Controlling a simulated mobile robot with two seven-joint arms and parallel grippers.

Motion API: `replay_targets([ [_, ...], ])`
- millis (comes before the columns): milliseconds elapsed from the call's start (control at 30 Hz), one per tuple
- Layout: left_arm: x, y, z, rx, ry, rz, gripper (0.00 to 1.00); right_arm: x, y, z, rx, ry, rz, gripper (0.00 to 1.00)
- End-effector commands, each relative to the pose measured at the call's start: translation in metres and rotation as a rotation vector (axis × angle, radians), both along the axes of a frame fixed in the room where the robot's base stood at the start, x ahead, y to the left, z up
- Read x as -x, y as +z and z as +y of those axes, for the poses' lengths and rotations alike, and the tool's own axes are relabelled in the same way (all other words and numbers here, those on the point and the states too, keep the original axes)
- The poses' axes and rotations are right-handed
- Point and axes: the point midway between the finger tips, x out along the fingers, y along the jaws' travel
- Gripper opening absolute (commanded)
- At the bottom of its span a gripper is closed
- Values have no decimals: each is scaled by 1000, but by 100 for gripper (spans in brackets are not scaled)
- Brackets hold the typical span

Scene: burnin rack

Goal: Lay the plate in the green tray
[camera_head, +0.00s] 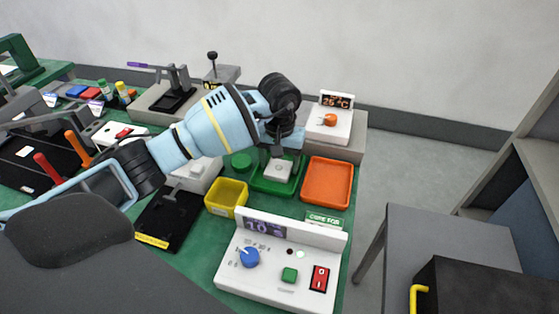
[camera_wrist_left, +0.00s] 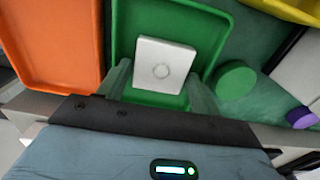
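The plate (camera_head: 278,169) is a small pale square with a round mark in its middle. It is at the green tray (camera_head: 262,186), inside the tray's outline in both views; whether it touches the floor is hard to tell. In the left wrist view the plate (camera_wrist_left: 164,62) sits between the fingertips, over the green tray (camera_wrist_left: 207,22). My left gripper (camera_head: 279,150) points down over the tray. Its fingers (camera_wrist_left: 160,88) close against two opposite sides of the plate, with no clear gap. My right gripper is not in view.
An orange tray (camera_head: 327,183) is right of the green tray, a yellow bin (camera_head: 226,197) at its front left. A round green piece (camera_head: 241,160) lies close on the left. A white control box (camera_head: 281,262) stands in front, a white display unit (camera_head: 330,122) behind.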

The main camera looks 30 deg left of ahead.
Motion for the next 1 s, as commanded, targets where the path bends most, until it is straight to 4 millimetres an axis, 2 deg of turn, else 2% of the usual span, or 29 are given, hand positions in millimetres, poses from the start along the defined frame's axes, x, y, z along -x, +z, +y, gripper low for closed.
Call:
replay_targets([
  [167, 0, 1, 0, 0, 0, 0, 65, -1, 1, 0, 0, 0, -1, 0],
  [333, -1, 15, 0, 0, 0, -4, 65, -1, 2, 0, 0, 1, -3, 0],
  [733, -1, 91, 0, -1, 0, -3, 65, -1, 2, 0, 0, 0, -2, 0],
  [1000, 0, 120, 0, 0, 0, 0, 65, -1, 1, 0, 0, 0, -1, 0],
])
